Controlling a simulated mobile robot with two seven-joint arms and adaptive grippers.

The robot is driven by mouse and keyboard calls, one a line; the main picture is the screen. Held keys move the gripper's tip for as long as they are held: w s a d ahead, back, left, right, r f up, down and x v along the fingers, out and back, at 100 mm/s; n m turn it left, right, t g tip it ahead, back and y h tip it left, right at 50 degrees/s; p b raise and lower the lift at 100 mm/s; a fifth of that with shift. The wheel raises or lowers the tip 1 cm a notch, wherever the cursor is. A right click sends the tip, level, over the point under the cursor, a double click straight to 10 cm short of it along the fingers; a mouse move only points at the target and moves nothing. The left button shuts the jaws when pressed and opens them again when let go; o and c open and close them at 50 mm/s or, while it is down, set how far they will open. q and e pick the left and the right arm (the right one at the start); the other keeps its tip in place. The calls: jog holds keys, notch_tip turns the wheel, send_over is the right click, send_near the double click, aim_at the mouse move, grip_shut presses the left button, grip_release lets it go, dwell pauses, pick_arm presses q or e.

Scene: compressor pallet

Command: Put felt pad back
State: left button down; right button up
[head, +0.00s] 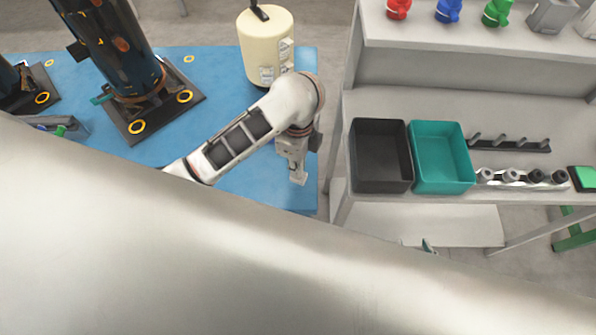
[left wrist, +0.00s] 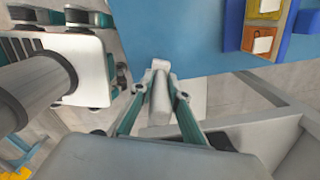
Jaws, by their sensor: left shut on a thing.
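One gripper (head: 298,176) points down over the right edge of the blue pallet, in the gap before the bench. Its arm comes in from the left, so I take it as my left one. In the left wrist view its fingers (left wrist: 160,92) are closed together on a small pale piece (left wrist: 160,65), which I take to be the felt pad; its shape is hard to make out. It is held near the pallet corner.
The blue pallet (head: 255,185) carries a cream tank (head: 266,45) and a dark column (head: 115,45). The bench on the right holds a black bin (head: 381,122), a teal bin (head: 441,125) and a rack of fittings (head: 520,178). My large arm link covers the lower view.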

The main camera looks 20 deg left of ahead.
pick_arm(q)
jog(key=shift+f, duration=2.2)
jog(key=c, duration=2)
grip_release()
jog(key=shift+o, duration=0.2)
